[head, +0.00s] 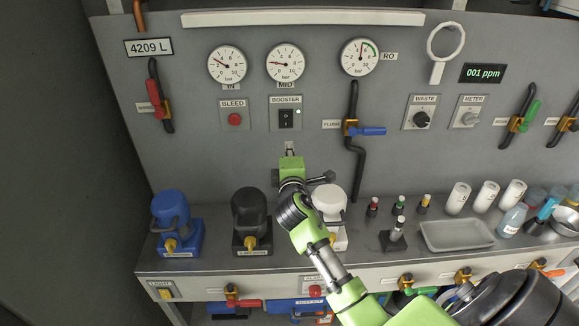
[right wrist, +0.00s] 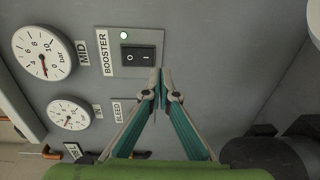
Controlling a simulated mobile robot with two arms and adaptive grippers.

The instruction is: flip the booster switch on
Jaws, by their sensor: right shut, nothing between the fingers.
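The booster switch (head: 286,118) is a black rocker on a grey plate labelled BOOSTER, on the upright panel below the MID gauge. In the right wrist view the switch (right wrist: 138,54) shows its O and I marks, and a small pale green light (right wrist: 124,35) beside it looks lit. Which side of the rocker is pressed in is hard to tell. My right gripper (head: 290,147) is shut and empty, a little below the switch in the head view. Its fingertips (right wrist: 161,75) show just beside the plate, apart from the rocker. My left gripper is not in view.
The red BLEED button (head: 235,119) is left of the switch, and the blue-handled FLUSH valve (head: 366,131) is to its right. Blue (head: 172,212), black (head: 249,215) and white (head: 331,203) housings stand on the shelf below. The panel around the switch plate is bare.

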